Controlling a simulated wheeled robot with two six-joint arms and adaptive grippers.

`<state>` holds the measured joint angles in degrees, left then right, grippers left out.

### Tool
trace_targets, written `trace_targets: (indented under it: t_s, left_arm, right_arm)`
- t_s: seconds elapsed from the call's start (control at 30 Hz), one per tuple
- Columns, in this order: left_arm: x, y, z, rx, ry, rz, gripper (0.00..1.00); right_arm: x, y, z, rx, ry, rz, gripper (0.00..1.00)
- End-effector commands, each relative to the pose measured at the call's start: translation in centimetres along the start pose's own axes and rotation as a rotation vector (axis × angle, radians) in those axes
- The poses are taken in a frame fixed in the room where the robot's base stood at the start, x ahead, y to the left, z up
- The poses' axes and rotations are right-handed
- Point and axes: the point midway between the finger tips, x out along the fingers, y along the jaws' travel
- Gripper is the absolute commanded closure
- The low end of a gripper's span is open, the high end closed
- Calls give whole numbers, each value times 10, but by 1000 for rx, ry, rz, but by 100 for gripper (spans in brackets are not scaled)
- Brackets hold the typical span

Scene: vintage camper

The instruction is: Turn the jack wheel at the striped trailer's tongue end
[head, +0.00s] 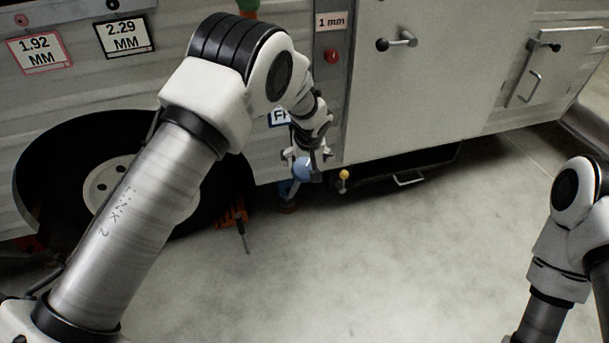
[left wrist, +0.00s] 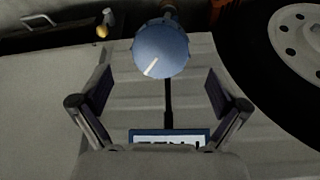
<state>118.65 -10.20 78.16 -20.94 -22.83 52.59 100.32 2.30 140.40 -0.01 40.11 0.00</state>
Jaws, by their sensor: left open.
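A blue round wheel (head: 303,169) with a pale line on its face sits low on the trailer's side, right of the black tyre. It shows large in the left wrist view (left wrist: 161,50), beyond my fingertips and roughly centred between them. My left gripper (head: 305,154) is open at the wheel, partly overlapping it in the head view. In the left wrist view its two fingers (left wrist: 160,90) stand wide apart with nothing between them. Contact with the wheel cannot be told. A blue-framed label (head: 280,117), partly hidden by my left arm, is above the wheel. My right gripper is out of view.
The trailer tyre (head: 85,160) is left of the wheel, with an orange object (head: 231,214) on the floor by it. A small yellow knob (head: 344,175) and a metal step handle (head: 409,180) are to the right. The floor (head: 390,260) in front is clear.

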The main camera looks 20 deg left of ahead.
Motion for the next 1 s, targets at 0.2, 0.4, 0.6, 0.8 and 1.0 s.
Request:
trace_targets:
  t_s: [0.2,0.4,0.6,0.8,1.0]
  left_arm:
    - [44,-1,2,-1,-3,-1,2]
    - [53,-1,1,1,-2,-1,2]
    - [52,-1,1,1,-2,-1,23]
    - [52,-1,1,1,-2,-1,62]
    - [52,-1,1,9,-3,-2,62]
  right_arm:
    - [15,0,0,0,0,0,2]
    - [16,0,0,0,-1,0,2]
    - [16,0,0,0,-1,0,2]
    - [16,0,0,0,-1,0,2]
    - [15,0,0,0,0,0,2]
